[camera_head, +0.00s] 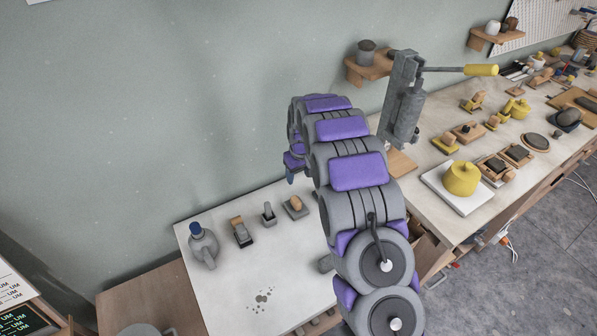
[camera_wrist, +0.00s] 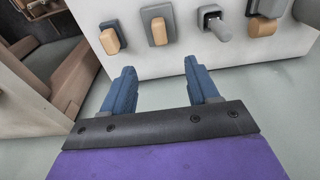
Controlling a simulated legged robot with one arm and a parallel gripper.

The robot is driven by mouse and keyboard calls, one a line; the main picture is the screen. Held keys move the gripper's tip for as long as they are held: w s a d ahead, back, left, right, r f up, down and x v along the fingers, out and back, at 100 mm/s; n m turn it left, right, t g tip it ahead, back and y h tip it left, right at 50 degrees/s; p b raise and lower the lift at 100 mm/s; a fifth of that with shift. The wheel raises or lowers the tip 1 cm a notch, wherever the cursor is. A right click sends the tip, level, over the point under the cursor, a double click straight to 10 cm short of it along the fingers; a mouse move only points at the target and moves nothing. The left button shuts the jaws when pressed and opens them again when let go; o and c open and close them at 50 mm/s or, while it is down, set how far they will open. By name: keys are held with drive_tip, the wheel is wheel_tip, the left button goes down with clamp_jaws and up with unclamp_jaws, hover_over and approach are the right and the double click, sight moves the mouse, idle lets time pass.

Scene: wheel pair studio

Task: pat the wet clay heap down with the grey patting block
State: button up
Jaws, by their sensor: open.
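My gripper (camera_wrist: 160,66) is open and empty, with two blue fingers pointing towards a row of tools on the pale bench; in the head view my arm mostly hides it. The row has a grey block with a tan grip (camera_wrist: 108,38), a grey plate with a tan grip (camera_wrist: 156,28), a grey piece with a grey stub (camera_wrist: 213,22) and a dark block with a tan grip (camera_wrist: 265,17). I cannot tell which is the patting block. In the head view, small dark grey lumps (camera_head: 261,298) lie scattered on the bench, perhaps the clay; no clear heap shows.
My arm covers the bench's right part. A second bench to the right bears a yellow pot (camera_head: 461,178) on a white slab and several small tools. A wooden shelf (camera_head: 368,66) juts from the wall.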

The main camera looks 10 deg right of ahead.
sight(296, 199)
drive_tip(key=f+b, duration=0.1)
drive_tip(key=f, duration=0.5)
drive_tip(key=w+f+b, duration=0.1)
drive_tip(key=f, duration=0.5)
drive_tip(key=w+f+b, duration=0.1)
drive_tip(key=f, duration=0.4)
drive_tip(key=shift+w+a+f, duration=0.2)
drive_tip(key=shift+a+f, duration=0.1)
drive_tip(key=shift+f, duration=0.1)
drive_tip(key=shift+c, duration=0.3)
drive_tip(key=c, duration=0.9)
drive_tip(key=o, duration=0.7)
drive_tip(key=shift+r, duration=0.25)
